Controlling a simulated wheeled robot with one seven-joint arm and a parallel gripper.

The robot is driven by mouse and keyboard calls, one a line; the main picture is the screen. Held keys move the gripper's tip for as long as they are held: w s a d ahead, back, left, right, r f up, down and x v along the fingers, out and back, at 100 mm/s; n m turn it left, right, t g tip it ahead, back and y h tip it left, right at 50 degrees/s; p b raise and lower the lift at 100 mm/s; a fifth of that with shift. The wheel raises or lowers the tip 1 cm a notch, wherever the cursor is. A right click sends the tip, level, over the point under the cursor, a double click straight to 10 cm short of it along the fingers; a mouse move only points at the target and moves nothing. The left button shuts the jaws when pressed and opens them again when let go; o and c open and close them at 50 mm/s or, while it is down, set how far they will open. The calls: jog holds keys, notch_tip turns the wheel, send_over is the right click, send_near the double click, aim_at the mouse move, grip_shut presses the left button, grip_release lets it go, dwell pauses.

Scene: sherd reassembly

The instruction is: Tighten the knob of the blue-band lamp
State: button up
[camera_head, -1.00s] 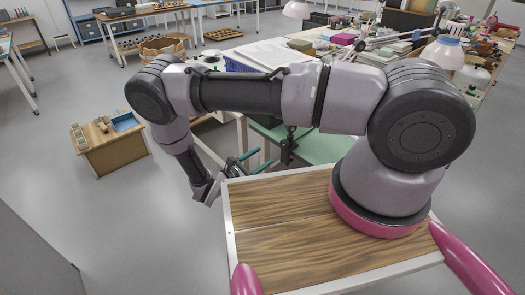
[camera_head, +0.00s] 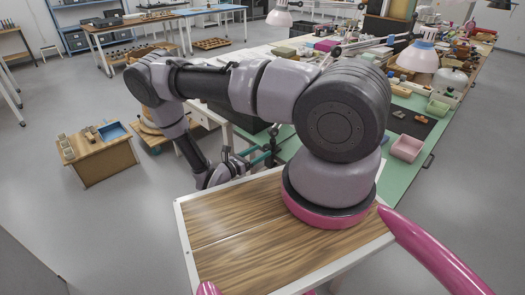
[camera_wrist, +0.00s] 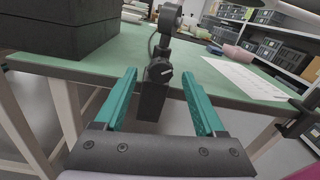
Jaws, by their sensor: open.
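In the wrist view, a dark lamp clamp with a round black knob (camera_wrist: 159,71) with a pale mark stands at the edge of the green bench (camera_wrist: 215,82). A jointed dark arm rises from it. My gripper (camera_wrist: 159,76) is open and empty, with the knob between and beyond its teal fingertips. I cannot tell whether they touch it. No blue band shows on this lamp here. In the head view, my gripper (camera_head: 262,155) is by the bench's near edge, partly hidden by my arm. A pale lamp shade (camera_head: 418,57) with a bluish band near its top stands over the bench.
A dark block (camera_wrist: 60,30) stands on the bench at left, close to my gripper's left side. A white sheet (camera_wrist: 245,78) lies at right. In the head view, another lamp shade (camera_head: 279,17) is farther back.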

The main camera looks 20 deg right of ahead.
jog(key=shift+x, duration=1.15)
grip_shut()
jog(key=shift+m, duration=0.3)
jog(key=m, duration=0.3)
jog(key=shift+s+m, duration=0.1)
jog(key=shift+m, duration=1.9)
